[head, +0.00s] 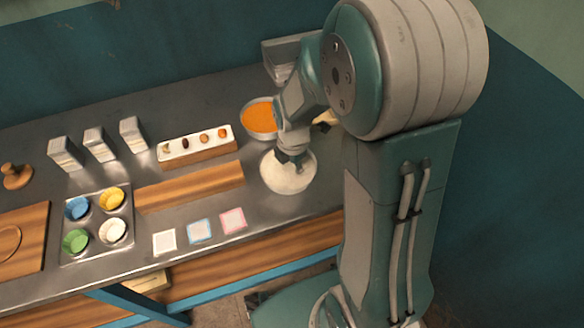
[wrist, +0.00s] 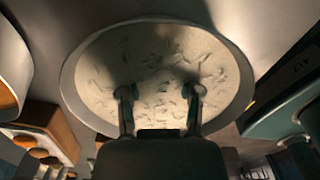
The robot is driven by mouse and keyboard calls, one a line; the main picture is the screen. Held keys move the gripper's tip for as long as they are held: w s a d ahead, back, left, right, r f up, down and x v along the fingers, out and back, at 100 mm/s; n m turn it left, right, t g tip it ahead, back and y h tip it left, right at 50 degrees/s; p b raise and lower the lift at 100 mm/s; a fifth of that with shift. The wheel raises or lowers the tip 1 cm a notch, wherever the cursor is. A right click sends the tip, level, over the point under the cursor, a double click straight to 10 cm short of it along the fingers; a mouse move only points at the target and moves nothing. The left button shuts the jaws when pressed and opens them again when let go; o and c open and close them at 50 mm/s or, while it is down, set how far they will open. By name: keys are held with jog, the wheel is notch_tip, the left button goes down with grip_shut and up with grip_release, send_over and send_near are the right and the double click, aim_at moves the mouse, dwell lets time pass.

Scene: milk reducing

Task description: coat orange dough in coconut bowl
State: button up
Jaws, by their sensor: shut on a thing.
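The coconut bowl (head: 290,180) is a pale round bowl of white shreds near the right end of the table. It fills the upper middle of the wrist view (wrist: 160,60). My gripper (head: 290,160) points down into it, and its two fingers (wrist: 160,95) reach over the coconut with a gap between them. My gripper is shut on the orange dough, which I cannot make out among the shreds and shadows. How deep the fingertips sit in the coconut is unclear.
A bowl of orange liquid (head: 260,118) stands just behind. A wooden holder (head: 197,147) with several small pieces is to the left. A tray of coloured cups (head: 98,222), several grey-white boxes (head: 98,143) and small square cards (head: 199,231) lie further left and in front.

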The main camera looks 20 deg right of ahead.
jog(key=shift+w+a, duration=0.3)
jog(key=shift+a, duration=0.1)
jog(key=shift+s+a, duration=0.2)
jog(key=shift+a, duration=0.05)
jog(key=shift+s+a, duration=0.1)
jog(key=shift+s, duration=0.05)
jog(key=shift+r, duration=0.1)
jog(key=shift+r, duration=3.7)
jog(key=shift+r, duration=2)
